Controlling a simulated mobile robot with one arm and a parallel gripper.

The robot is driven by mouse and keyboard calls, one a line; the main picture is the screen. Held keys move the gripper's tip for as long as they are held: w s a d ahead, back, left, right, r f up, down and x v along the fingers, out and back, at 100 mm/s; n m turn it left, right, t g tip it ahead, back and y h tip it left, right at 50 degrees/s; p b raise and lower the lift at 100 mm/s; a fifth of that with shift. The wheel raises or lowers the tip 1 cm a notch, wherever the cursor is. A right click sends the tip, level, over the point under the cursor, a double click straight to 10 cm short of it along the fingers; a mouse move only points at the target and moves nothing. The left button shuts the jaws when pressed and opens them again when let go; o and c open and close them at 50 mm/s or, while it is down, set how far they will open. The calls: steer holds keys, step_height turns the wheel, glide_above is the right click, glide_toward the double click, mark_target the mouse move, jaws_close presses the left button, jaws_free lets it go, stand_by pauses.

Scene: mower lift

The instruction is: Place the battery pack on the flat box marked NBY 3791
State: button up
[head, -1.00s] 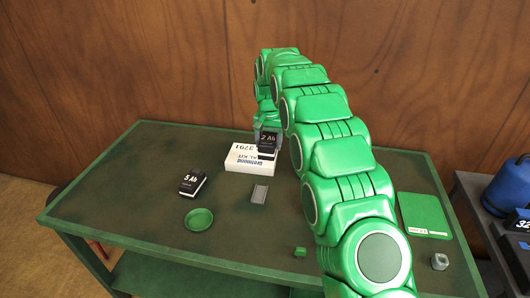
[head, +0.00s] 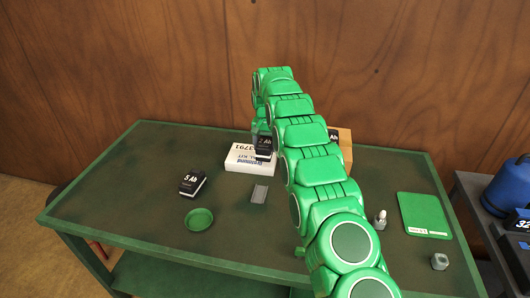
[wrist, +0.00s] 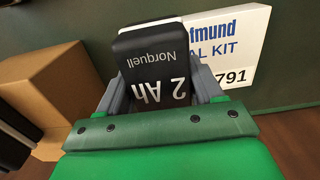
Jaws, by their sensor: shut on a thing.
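My gripper (wrist: 158,92) is shut on the black battery pack marked 2 Ah (wrist: 155,55), with one grey finger on each side of it. The same pack shows in the head view (head: 264,145) at the right part of the white flat box (head: 242,159). That box reads 3791 in the head view and 791 in the wrist view (wrist: 244,45), where the pack hides part of its print. I cannot tell whether the pack touches the box top. My arm hides part of the gripper in the head view.
A black 5 Ah pack (head: 192,183) and a green dish (head: 199,219) lie to the left. A grey plate (head: 259,194) lies in front of the box. A cardboard box (wrist: 45,90) stands close beside the gripper. A green flat case (head: 422,213) lies right.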

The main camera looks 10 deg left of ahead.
steer(key=shift+w+a+f, duration=0.1)
steer(key=shift+w+f, duration=0.1)
steer(key=shift+w, duration=0.1)
steer(key=shift+f, duration=0.1)
steer(key=shift+w+f, duration=0.15)
steer(key=shift+f, duration=1.65)
steer(key=o, duration=1.4)
